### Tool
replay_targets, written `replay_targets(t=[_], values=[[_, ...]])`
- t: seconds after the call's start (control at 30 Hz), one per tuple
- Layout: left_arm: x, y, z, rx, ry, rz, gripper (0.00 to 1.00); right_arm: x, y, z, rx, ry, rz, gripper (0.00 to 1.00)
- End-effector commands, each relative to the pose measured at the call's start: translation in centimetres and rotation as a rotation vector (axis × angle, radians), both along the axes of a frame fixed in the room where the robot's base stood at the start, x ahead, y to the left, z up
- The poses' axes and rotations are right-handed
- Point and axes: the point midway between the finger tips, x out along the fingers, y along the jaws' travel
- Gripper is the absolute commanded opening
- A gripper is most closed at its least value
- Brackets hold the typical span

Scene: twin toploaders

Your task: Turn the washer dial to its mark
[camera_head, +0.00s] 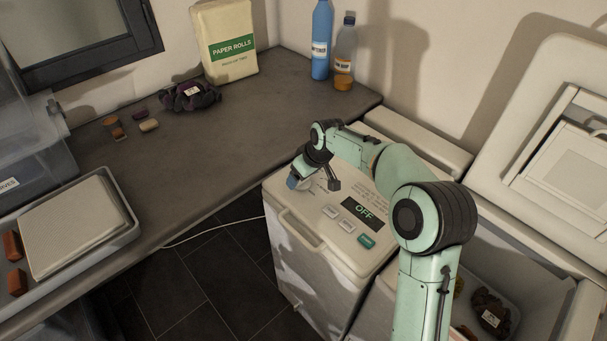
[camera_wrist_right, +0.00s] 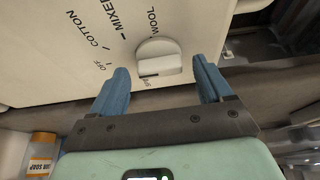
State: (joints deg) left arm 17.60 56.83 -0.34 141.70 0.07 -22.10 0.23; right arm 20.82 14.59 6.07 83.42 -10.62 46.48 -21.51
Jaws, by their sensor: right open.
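The washer (camera_head: 325,265) is the white closed-lid machine against the counter, with a panel on top. Its small display (camera_head: 363,211) reads OFF. In the right wrist view the white dial (camera_wrist_right: 160,57) sits on the panel with the words COTTON, MIXED, WOOL and OFF around it. A dark line shows at the dial's lower edge; which label it points to is unclear. My right gripper (camera_wrist_right: 160,70) is open, its blue fingers on either side of the dial's near edge, apparently not touching it. In the head view the gripper (camera_head: 296,181) covers the dial. My left gripper is out of view.
A second machine (camera_head: 570,300) with its lid raised stands at right, a dark tagged bundle (camera_head: 490,312) inside. Several buttons (camera_head: 348,226) lie near the display.

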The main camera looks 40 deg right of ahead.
Motion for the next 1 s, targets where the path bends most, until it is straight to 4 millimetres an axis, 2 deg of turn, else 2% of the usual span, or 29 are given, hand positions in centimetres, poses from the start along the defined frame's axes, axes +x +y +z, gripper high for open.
replay_targets(t=[0.17, 0.4, 0.6, 0.77, 1.0], values=[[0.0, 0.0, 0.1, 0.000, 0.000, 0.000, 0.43, -0.9, -0.1, 2.5, -0.001, -0.005, -0.001, 0.79], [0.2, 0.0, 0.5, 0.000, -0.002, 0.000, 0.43, -3.0, -0.3, 7.7, -0.002, -0.005, 0.000, 0.79], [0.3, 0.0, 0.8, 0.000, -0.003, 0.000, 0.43, -4.3, -0.4, 10.8, -0.001, -0.004, 0.001, 0.79], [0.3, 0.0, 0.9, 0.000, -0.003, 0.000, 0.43, -4.9, -0.4, 12.0, 0.000, -0.001, 0.000, 0.79], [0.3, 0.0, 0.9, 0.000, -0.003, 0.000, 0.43, -5.0, -0.4, 12.1, 0.000, 0.000, 0.001, 0.79]])
